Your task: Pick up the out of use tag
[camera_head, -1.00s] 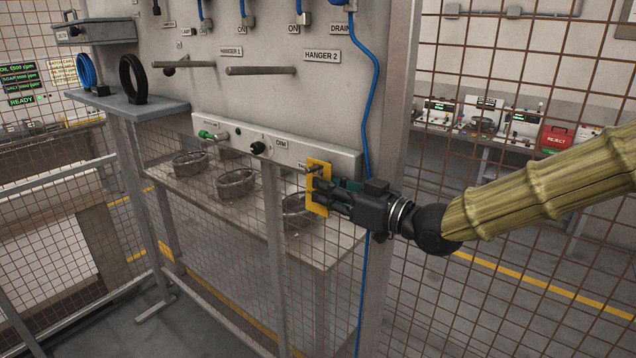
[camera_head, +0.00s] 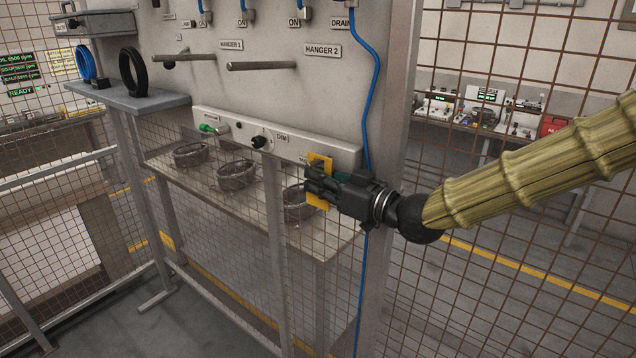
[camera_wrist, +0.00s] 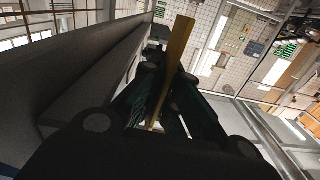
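The out of use tag is a yellow plate (camera_head: 318,201) at the right end of the control panel strip, in front of its label. My gripper (camera_head: 318,182) reaches it from the right, and its dark fingers cover the tag's middle. In the wrist view the tag (camera_wrist: 178,50) is seen nearly edge-on as a yellow strip running between the two fingers (camera_wrist: 160,90). The fingers look closed against both its faces. Whether it still touches its peg is hidden.
The grey panel strip (camera_head: 225,127) has a green knob and a black knob (camera_head: 259,142). Two hanger rods (camera_head: 262,66) stick out above. A blue hose (camera_head: 369,95) hangs close behind my gripper. Wire mesh fencing (camera_head: 470,200) stands at the right; a shelf with metal rings lies behind mesh below.

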